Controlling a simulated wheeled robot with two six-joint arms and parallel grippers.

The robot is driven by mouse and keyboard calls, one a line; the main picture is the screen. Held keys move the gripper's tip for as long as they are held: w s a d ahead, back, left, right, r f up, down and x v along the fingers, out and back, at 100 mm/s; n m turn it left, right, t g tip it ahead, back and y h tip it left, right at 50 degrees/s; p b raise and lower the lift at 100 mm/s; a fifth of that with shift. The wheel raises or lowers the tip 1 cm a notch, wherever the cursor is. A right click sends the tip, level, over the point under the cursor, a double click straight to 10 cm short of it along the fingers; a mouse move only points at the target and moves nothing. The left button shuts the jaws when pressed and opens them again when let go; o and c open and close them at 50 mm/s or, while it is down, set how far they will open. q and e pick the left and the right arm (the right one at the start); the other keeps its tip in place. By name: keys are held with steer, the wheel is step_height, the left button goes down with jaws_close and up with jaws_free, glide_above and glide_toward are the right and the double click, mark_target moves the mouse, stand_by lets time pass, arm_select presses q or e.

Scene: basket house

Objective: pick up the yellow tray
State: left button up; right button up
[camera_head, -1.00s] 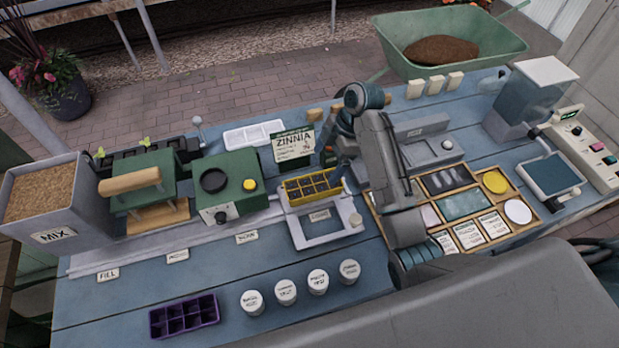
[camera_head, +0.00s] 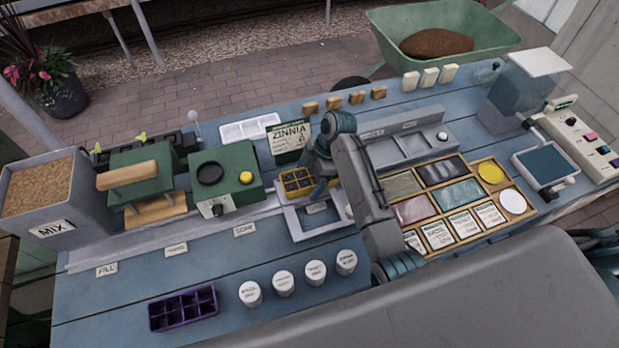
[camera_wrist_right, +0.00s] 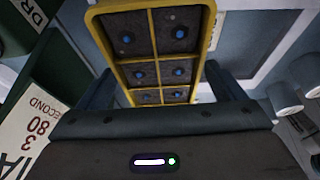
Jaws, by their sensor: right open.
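The yellow tray (camera_head: 283,194) holds several dark soil cells and stands on the grey rail on the bench, just behind a white-grey frame (camera_head: 297,226). In the right wrist view the yellow tray (camera_wrist_right: 118,73) shows small blue dots in its soil cells. My right gripper (camera_head: 318,178) is at the right part of the tray and hides some of it in the head view. In the right wrist view my right gripper (camera_wrist_right: 160,80) is open, one finger on each side of the tray, with gaps visible. My left gripper is not in view.
A green machine with a yellow button (camera_head: 226,182) stands close left of the tray. A ZINNIA sign (camera_head: 289,138) and a white tray (camera_head: 250,128) are behind it. Several white jars (camera_head: 283,283) and a purple tray (camera_head: 184,309) stand in front. A wooden sorting box (camera_head: 437,235) is at right.

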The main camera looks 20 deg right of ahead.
steer(key=c, duration=1.2)
